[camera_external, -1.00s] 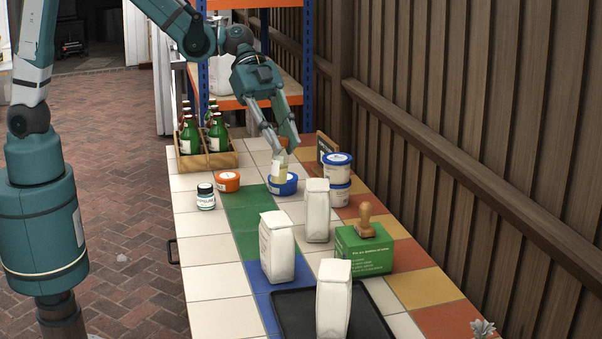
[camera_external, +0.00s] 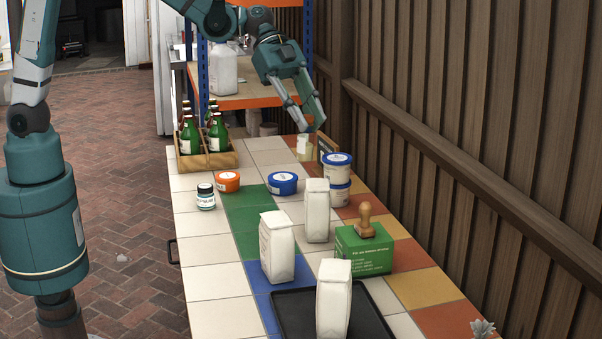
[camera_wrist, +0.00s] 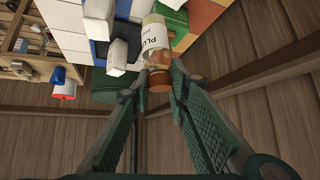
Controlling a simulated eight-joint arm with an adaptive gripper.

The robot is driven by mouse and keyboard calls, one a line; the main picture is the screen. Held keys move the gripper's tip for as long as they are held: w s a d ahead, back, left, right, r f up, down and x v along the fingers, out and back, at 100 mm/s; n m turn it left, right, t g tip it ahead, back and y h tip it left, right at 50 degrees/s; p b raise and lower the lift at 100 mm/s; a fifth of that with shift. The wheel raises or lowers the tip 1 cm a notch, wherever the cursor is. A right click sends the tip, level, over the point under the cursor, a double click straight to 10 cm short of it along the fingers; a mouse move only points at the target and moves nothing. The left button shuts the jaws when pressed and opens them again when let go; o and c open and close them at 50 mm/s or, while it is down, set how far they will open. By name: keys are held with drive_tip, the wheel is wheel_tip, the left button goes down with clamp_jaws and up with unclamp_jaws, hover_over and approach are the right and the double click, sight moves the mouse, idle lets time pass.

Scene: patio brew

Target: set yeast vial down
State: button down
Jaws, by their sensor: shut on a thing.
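The yeast vial (camera_external: 303,149) is a small clear bottle with pale yellow contents and a white label, at the far right of the tiled table. In the wrist view its body (camera_wrist: 155,38) shows printed letters on the label, with an orange-brown cap toward me. My gripper (camera_external: 309,128) is above the vial with its fingers shut on the cap end; the fingertips (camera_wrist: 160,80) lie on both sides of the cap. The vial looks upright and close to the tiles. I cannot tell whether its base touches them.
Stacked white tubs with blue lids (camera_external: 338,172), a blue tub (camera_external: 283,184) and an orange tub (camera_external: 228,182) stand nearer. A bottle crate (camera_external: 222,159) is at left. White tiles (camera_external: 265,158) between are clear.

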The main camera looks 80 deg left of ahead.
drive_tip(key=w+a+t, duration=0.1)
drive_tip(key=w+a, duration=0.2)
drive_tip(key=w, duration=1.4)
wheel_tip(320, 180, down, 12)
drive_tip(key=shift+a+r+p, duration=0.2)
drive_tip(key=shift+p, duration=0.15)
wheel_tip(320, 180, down, 6)
drive_tip(key=b, duration=0.1)
drive_tip(key=shift+f, duration=0.2)
drive_tip(key=shift+f+b, duration=0.4)
drive_tip(key=shift+f, duration=1.35)
drive_tip(key=shift+f, duration=0.15)
